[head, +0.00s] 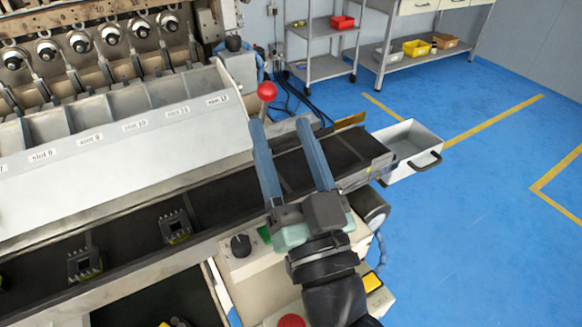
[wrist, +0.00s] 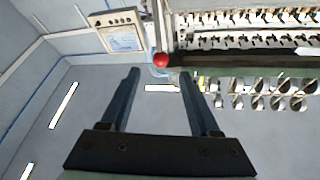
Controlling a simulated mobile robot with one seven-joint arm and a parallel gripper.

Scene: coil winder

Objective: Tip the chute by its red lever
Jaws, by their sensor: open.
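The red lever (head: 267,91) shows as a red ball knob at the right end of the sloped, slotted chute (head: 125,140), whose front carries slot labels. My gripper (head: 279,121) is open and empty over the conveyor, with its two long blue fingers pointing toward the back. In the head view the left fingertip is just below the knob. In the wrist view the red knob (wrist: 161,59) appears beyond the fingertips, between the two fingers in the picture. I cannot tell how far it is from them. The lever's stem is mostly hidden behind the knob and finger.
A dark conveyor belt (head: 130,235) runs in front of the chute, carrying small dark parts (head: 175,227). A white bin (head: 408,150) with a black handle stands at the belt's right end. A control box with a black knob (head: 241,245) is in front. Blue floor lies open at right.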

